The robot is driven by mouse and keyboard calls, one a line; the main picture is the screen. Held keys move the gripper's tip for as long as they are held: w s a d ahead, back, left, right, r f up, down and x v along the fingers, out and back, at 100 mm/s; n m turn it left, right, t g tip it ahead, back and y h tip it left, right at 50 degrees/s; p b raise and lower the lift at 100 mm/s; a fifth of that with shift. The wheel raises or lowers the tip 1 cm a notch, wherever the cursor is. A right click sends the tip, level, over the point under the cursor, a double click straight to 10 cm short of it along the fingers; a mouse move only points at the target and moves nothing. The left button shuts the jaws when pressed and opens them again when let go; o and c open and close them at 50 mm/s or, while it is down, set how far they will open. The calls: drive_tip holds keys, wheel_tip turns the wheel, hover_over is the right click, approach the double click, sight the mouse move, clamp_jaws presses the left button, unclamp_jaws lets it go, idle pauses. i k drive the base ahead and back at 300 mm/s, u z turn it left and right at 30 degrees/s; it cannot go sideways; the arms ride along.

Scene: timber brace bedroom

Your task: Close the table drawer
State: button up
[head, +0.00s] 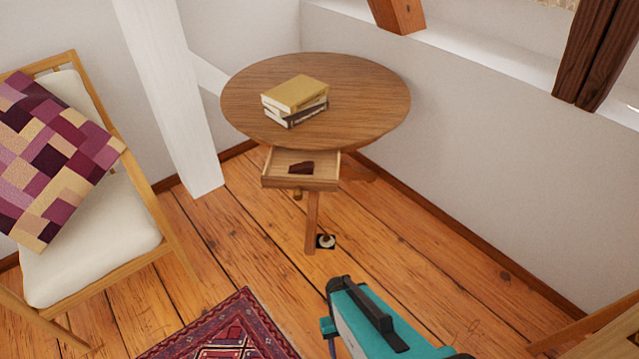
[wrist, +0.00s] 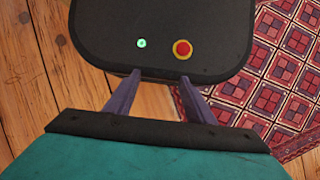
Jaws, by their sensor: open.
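The round wooden table (head: 365,95) stands near the corner in the head view. Its drawer (head: 322,183) is pulled open toward me below the tabletop, with a small dark brown object (head: 301,168) inside. A small knob (head: 297,194) is on the drawer's front. In the wrist view my gripper (wrist: 158,88) has its two purple fingers apart with nothing between them. It points down over the floor and my own dark base. In the head view my teal arm is at the lower right, well short of the drawer; the fingers are hidden there.
A stack of books (head: 296,98) lies on the tabletop. A chair (head: 95,245) with a patchwork cushion (head: 50,160) stands at the left, beside a white post (head: 170,90). A red patterned rug (head: 225,335) lies in front. The wooden floor (head: 400,240) before the drawer is mostly clear.

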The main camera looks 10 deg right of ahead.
sight(274, 174)
drive_tip(key=k, duration=1.35)
drive_tip(key=u, duration=0.5)
drive_tip(key=i, duration=0.65)
drive_tip(key=u, duration=0.55)
drive_tip(key=i, duration=0.95)
drive_tip(key=z, duration=0.05)
